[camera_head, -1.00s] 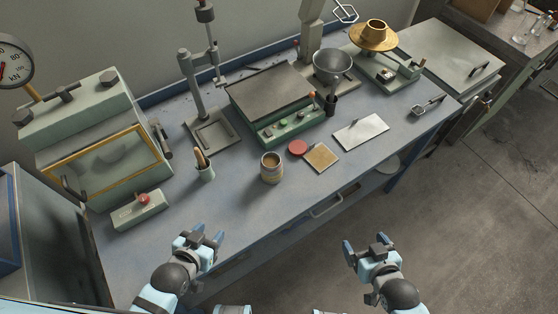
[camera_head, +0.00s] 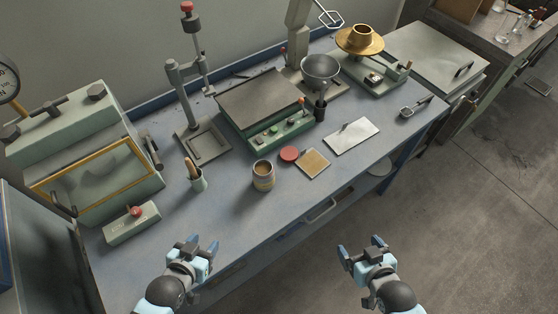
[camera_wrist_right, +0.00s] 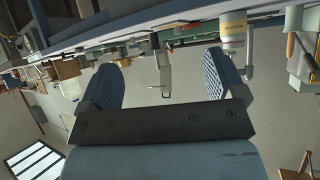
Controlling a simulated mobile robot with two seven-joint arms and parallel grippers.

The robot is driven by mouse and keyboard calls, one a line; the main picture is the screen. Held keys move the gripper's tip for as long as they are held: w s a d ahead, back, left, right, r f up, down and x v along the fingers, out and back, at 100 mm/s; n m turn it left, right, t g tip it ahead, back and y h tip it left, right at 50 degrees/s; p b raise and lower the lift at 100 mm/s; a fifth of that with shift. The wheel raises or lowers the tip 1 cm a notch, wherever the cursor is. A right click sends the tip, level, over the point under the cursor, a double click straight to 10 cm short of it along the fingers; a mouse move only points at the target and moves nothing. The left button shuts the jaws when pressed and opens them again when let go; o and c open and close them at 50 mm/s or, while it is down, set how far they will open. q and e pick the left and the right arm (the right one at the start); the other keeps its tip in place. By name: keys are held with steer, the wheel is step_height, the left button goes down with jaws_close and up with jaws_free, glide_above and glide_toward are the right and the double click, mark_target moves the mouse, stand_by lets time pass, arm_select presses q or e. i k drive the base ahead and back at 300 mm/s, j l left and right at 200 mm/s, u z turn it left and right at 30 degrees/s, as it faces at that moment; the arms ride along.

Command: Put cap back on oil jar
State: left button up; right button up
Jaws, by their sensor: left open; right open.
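The oil jar (camera_head: 263,178) stands upright and uncapped on the blue bench top, near its front edge. A round red cap (camera_head: 289,154) lies flat on the bench to the right of and behind the jar, apart from it. The jar also shows in the right wrist view (camera_wrist_right: 233,30). My left gripper (camera_head: 193,247) is open and empty, low over the bench's front edge, left of and nearer than the jar. My right gripper (camera_head: 362,249) is open and empty in front of the bench, over the floor. Its open fingers show in the right wrist view (camera_wrist_right: 162,85).
A tan square plate (camera_head: 313,163) lies right of the cap, and a white plate (camera_head: 352,136) beyond it. Bench space in front of the jar is clear.

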mark_target(263, 172)
steer(key=i+l, duration=0.15)
steer(key=l, duration=0.2)
steer(key=i+l, duration=0.15)
steer(key=l, duration=0.15)
steer(key=i+l, duration=0.2)
steer(key=l, duration=0.15)
steer(key=i+l, duration=0.15)
steer(key=l, duration=0.2)
steer(key=i+l, duration=0.15)
steer(key=l, duration=0.2)
steer(key=u, duration=2.1)
